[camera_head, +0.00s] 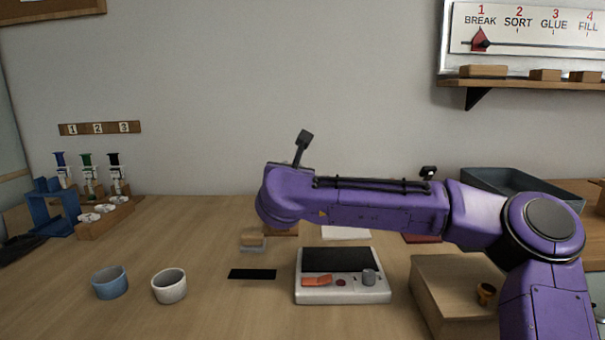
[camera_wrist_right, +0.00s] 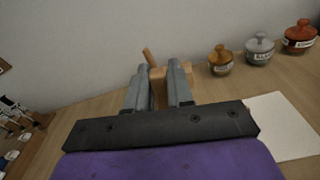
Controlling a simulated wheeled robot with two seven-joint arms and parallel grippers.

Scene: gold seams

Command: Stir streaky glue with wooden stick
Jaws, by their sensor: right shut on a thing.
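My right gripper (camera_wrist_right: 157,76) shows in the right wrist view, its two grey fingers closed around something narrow. A brown wooden stick (camera_wrist_right: 148,57) pokes up tilted at the fingertips, and a pale wooden piece (camera_wrist_right: 157,73) shows between them. The fingers hide most of both, so I cannot tell exactly how they meet. In the head view my purple right arm reaches left across the table and hides its gripper. I cannot make out any streaky glue. A blue cup (camera_head: 110,283) and a whitish cup (camera_head: 169,287) stand at the left front. My left gripper is out of view.
A grey device (camera_head: 343,291) with a dark top sits at the centre, beside a black strip (camera_head: 252,274). A cardboard-coloured box (camera_head: 452,285) stands at right. Gold (camera_wrist_right: 220,60), silver (camera_wrist_right: 259,48) and red-brown (camera_wrist_right: 299,37) lidded pots line the back.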

